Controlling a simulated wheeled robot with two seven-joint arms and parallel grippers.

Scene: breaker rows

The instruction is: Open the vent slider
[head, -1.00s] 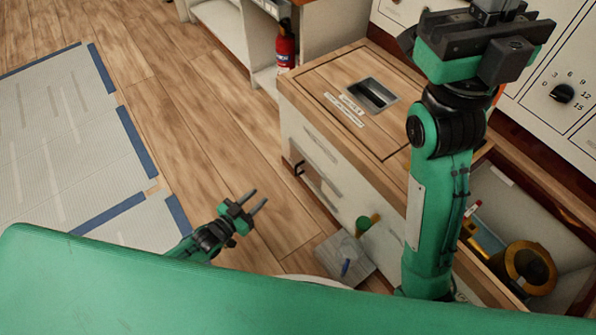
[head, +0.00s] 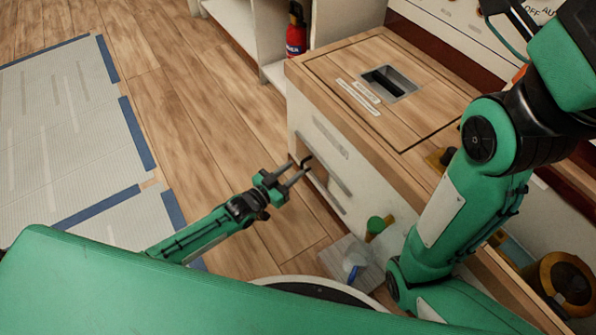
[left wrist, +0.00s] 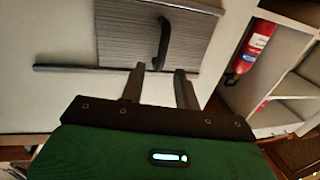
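The vent slider is a grey ribbed panel (left wrist: 125,35) with a black bar handle (left wrist: 162,45), on the pale cabinet front between two dark rails. In the head view its handle (head: 306,161) shows at the left end of the cabinet front. My left gripper (head: 298,169) is open and empty, close in front of the handle. In the left wrist view its two fingertips (left wrist: 159,71) stand apart just below the handle, with the handle's lower end lined up between them; I cannot tell if they touch. My right arm (head: 470,165) shows, but its gripper is out of view.
The cabinet's wooden top (head: 420,100) has a recessed metal tray (head: 389,83). A fire extinguisher (head: 296,32) stands in the shelf beyond. A grey plate with a green-capped item (head: 376,224) is below the cabinet front.

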